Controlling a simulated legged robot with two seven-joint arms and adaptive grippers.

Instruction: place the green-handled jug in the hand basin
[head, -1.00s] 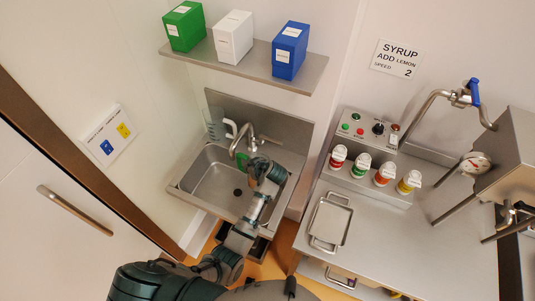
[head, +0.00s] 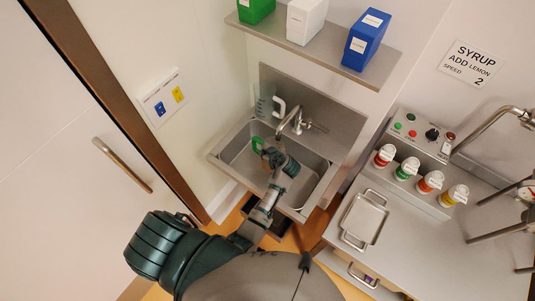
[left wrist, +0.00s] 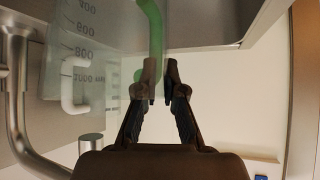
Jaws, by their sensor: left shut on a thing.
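The left gripper (head: 264,149) is over the left part of the steel hand basin (head: 311,181), in front of the tap. Its fingers, also in the left wrist view (left wrist: 160,80), are shut on the green handle of the green-handled jug (head: 257,144). The green handle (left wrist: 152,35) rises from the fingertips in the left wrist view. The jug's clear body is hard to make out, and I cannot tell whether it touches the basin. A clear jug with a white handle (head: 279,106) stands at the basin's back left corner. My right gripper is not in view.
The curved tap (head: 296,120) rises at the back of the basin. A shelf (head: 318,47) with green, white and blue boxes is above. To the right, a steel counter holds a tray (head: 363,219) and several capped bottles (head: 407,168). A door with a handle (head: 122,164) is at left.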

